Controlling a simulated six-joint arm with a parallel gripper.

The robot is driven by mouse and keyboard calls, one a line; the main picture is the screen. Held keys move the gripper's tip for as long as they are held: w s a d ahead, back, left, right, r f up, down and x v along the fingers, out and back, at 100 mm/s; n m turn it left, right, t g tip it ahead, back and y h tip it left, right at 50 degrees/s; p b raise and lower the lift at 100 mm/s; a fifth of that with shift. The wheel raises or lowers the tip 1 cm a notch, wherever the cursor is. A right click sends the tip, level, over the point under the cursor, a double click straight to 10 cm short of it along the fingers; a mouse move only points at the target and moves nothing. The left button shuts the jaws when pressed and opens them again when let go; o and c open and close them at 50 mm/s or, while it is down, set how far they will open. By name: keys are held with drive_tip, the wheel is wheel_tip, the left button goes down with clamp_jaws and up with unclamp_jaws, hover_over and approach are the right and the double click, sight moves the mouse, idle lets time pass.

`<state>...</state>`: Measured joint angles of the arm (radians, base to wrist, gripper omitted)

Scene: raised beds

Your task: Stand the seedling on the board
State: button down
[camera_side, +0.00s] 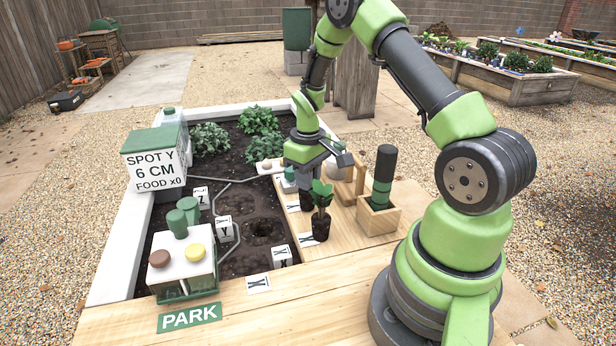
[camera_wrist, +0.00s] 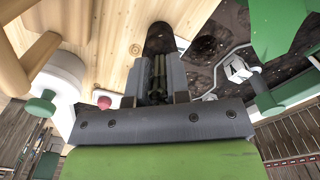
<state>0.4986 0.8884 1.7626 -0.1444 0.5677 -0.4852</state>
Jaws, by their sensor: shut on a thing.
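My gripper (camera_side: 304,178) points down over the wooden board (camera_side: 345,222). In the wrist view its jaws (camera_wrist: 157,72) are shut on what looks like a seedling's thin greenish stem. A dark pot (camera_wrist: 160,38) shows just past the fingertips; in the side view this dark pot (camera_side: 306,201) is below the gripper, partly hidden. I cannot tell whether it touches the board. A leafy seedling in a dark pot (camera_side: 321,229) stands upright on the board, closer to the side camera.
A box with coloured buttons (camera_side: 182,264) and a "SPOT Y" sign (camera_side: 157,170) stand left.

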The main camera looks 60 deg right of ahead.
drive_tip(key=shift+f, duration=0.1)
drive_tip(key=c, duration=1.1)
unclamp_jaws()
wheel_tip(320, 180, up, 12)
drive_tip(key=s+a+r+m+t, duration=0.1)
drive_tip(key=s+a+r+t, duration=0.55)
drive_tip(key=a+r, duration=0.75)
drive_tip(key=s+a+m+y, duration=0.1)
drive_tip(key=s+a, duration=0.3)
drive_tip(key=s, duration=0.4)
drive_tip(key=shift+s+a+f+t+y, duration=0.2)
drive_tip(key=shift+a+f+t+y, duration=0.15)
drive_tip(key=shift+y, duration=0.15)
